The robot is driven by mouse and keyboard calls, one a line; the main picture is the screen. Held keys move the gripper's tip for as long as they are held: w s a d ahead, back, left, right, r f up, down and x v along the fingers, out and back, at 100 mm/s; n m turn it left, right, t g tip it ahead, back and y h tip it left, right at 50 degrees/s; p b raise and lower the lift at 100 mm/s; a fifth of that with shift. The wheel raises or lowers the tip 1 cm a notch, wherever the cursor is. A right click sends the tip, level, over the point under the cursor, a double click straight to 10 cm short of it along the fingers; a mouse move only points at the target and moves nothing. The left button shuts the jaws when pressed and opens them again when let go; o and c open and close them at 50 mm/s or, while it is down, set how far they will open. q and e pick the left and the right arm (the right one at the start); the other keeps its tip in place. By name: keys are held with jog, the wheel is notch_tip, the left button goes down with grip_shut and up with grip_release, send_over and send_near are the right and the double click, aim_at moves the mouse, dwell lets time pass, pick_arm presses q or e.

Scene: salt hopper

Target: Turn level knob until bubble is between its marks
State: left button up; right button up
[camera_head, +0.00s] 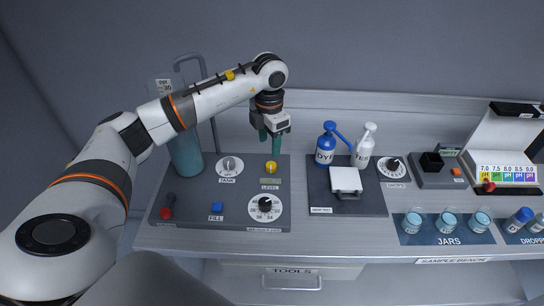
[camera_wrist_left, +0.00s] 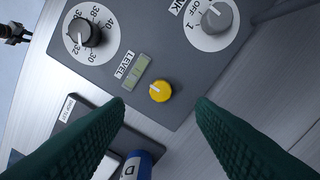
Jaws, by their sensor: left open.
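The yellow level knob (camera_head: 271,167) sits on the grey control panel (camera_head: 185,222), just above the LEVEL label. In the left wrist view the yellow knob (camera_wrist_left: 160,91) shows with a pale pointer mark. The greenish level vial (camera_wrist_left: 137,71) lies beside it; the bubble is too small to tell. In the head view the vial (camera_head: 270,181) is tiny. My left gripper (camera_head: 274,133) is open above and behind the knob, apart from it. In the left wrist view its two green fingers (camera_wrist_left: 161,112) are spread, with the knob a little beyond the gap. My right gripper is not in view.
A tank dial (camera_head: 229,167), a numbered black dial (camera_head: 265,207), a blue FILL button (camera_head: 216,208) and a red lever (camera_head: 167,210) surround the knob. A teal cylinder (camera_head: 186,155) stands at left. Blue (camera_head: 326,148) and white (camera_head: 364,148) bottles stand to the right.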

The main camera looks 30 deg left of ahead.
aim_at(271, 164)
pick_arm(q)
notch_tip(271, 164, down, 4)
jog(key=shift+r+p, duration=0.1)
jog(key=shift+p, duration=0.4)
jog(key=f+p, duration=0.1)
jog(key=f, duration=0.3)
jog(key=shift+w+f, duration=0.15)
jog(key=shift+w, duration=0.05)
jog(key=shift+f, duration=0.2)
jog(key=c, duration=1)
jog(key=shift+o, duration=0.2)
jog(key=shift+w+f+m+b, duration=0.1)
jog(key=shift+f+m+b, duration=0.15)
jog(key=shift+m+b, duration=0.45)
jog(key=shift+b, duration=0.6)
jog(key=shift+r+m, duration=0.25)
jog(key=shift+m, duration=0.35)
jog(key=o, duration=1)
jog(key=shift+c, duration=0.2)
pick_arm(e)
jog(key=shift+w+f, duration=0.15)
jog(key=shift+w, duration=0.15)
